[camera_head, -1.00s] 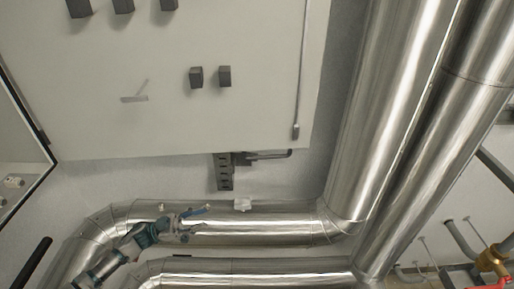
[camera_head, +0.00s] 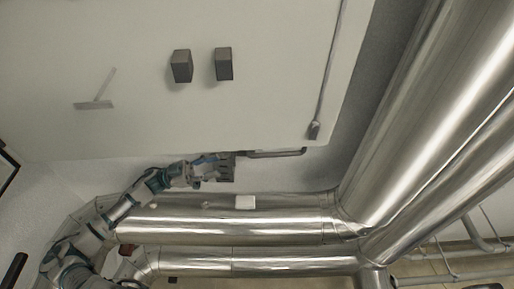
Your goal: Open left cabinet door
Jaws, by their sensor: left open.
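The pale cabinet (camera_head: 250,105) fills the upper part of the head view, with its lower edge running across the middle. A small grey T-shaped part (camera_head: 95,104), maybe a handle, sits on its face at the left. I cannot make out a seam between doors. My left gripper (camera_head: 216,164) is open and empty at the end of my left arm, just below the cabinet's lower edge and in front of a dark slotted bracket. It is right of and below the T-shaped part, apart from it. My right gripper is not in view.
Two dark blocks (camera_head: 181,66) (camera_head: 223,64) stick out of the cabinet face. A thin rod (camera_head: 328,75) runs down near its right edge. Shiny pipes (camera_head: 230,230) cross below, and thick ones (camera_head: 430,130) rise at the right. A dark-framed edge (camera_head: 8,170) shows far left.

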